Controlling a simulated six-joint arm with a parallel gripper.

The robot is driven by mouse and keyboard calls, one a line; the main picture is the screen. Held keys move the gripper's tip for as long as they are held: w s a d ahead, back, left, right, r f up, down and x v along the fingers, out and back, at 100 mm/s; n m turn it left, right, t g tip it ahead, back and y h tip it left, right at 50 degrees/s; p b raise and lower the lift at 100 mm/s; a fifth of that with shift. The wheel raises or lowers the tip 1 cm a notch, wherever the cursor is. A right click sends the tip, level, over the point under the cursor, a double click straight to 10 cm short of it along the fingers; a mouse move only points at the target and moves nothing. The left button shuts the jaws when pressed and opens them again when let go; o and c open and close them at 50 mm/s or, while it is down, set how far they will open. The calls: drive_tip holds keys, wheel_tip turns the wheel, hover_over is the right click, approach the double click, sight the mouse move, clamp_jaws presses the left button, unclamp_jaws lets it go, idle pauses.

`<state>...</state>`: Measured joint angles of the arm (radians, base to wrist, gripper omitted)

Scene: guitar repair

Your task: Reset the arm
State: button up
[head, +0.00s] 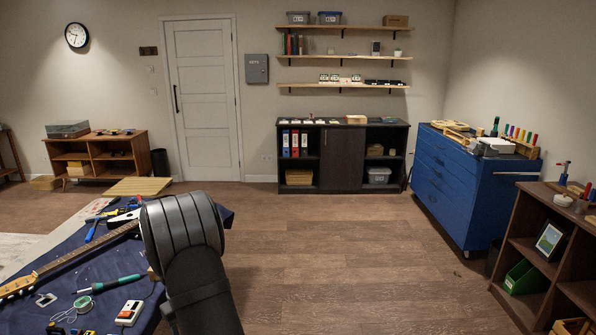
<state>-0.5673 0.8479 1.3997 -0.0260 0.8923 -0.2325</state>
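The task's own object is my arm (192,250). One dark, thick part of it, with a ribbed rounded top, rises from the bottom of the head view, left of centre. It stands in front of the right edge of the cloth-covered workbench. My gripper and its fingers do not show in this view, so whether it holds anything is hidden.
The workbench's blue cloth (80,270) carries a guitar neck (75,260), a green-handled soldering iron (110,284), a white device (129,313) and several tools. A blue drawer cabinet (465,195) and brown shelf (550,260) stand right. The middle floor (350,260) is clear.

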drive_tip(key=d+f+m, duration=0.1)
drive_tip(key=d+m, duration=0.2)
drive_tip(key=d, duration=0.7)
drive_tip(key=w+d+f+m, duration=0.1)
drive_tip(key=d+m, duration=0.2)
drive_tip(key=d, duration=0.8)
drive_tip(key=shift+w+f, duration=0.3)
drive_tip(key=shift+f, duration=0.05)
drive_tip(key=shift+a, duration=0.2)
drive_tip(key=s+a+r+n, duration=0.1)
drive_tip(key=a+n, duration=0.2)
drive_tip(key=a, duration=0.7)
drive_tip(key=a+r+n, duration=0.1)
drive_tip(key=a+n, duration=0.2)
drive_tip(key=a, duration=0.7)
drive_tip(key=shift+s+a+r, duration=0.35)
drive_tip(key=shift+a+r, duration=0.05)
drive_tip(key=shift+d, duration=0.1)
